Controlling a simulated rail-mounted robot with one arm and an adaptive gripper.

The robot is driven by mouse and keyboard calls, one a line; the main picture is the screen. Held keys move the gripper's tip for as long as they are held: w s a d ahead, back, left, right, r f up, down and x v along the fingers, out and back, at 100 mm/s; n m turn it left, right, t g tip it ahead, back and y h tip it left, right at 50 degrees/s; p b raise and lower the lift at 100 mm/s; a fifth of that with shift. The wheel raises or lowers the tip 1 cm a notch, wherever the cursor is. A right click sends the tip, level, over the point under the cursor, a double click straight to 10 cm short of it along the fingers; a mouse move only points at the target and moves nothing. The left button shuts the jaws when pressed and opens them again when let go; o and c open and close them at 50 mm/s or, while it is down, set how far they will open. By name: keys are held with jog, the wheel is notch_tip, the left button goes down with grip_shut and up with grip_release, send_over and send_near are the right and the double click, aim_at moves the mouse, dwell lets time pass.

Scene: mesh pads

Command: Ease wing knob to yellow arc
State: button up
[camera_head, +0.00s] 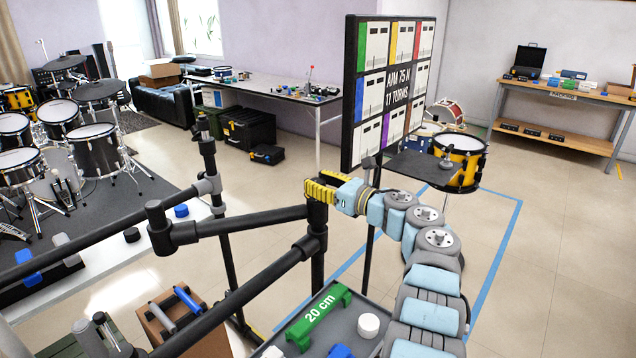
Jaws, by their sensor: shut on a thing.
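My gripper (321,189), with yellow and black fingers, is shut at the top of a black upright post (317,262) of a tubular drum rack. The wing knob is hidden by the fingers that close around it at the clamp. A dark horizontal bar (250,221) meets the post just below the fingers. The yellow arc cannot be made out from this view. My blue-grey arm reaches in from the lower right.
A board reading "AIM 75 N 11 TURNS" (397,91) stands behind my gripper. A yellow drum (459,160) is to the right. Rack tubes crowd the left.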

jog(key=o, duration=1.2)
jog(key=shift+v, duration=0.8)
jog(key=shift+s+d, duration=0.4)
jog(key=shift+d, duration=0.05)
jog(key=v, duration=0.9)
jog(key=shift+d, duration=0.1)
